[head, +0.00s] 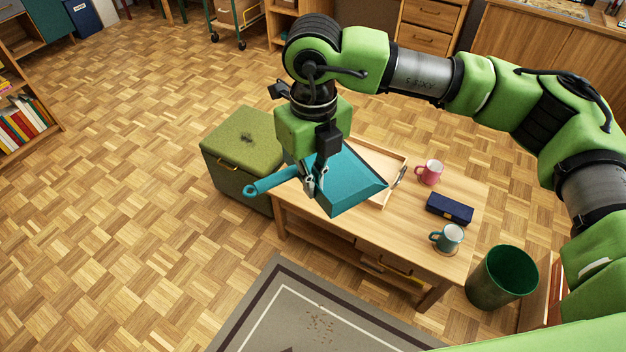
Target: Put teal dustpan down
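The teal dustpan (345,183) is in the head view, above the left part of the wooden table (330,228). Its handle (268,184) points left, over the edge of the green storage box. My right gripper (313,188) points down and is shut on the dustpan where the handle meets the pan. The pan looks tilted and seems held above the table; the exact gap cannot be told. It hides part of a wooden tray (398,163) behind it. My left gripper is not in view.
On the table are a pink mug (429,172), a dark blue case (449,208) and a teal mug (449,238) on a coaster. A green storage box (238,150) stands left, a green bin (502,277) right. A grey rug (270,305) with crumbs lies in front. Table front left looks clear.

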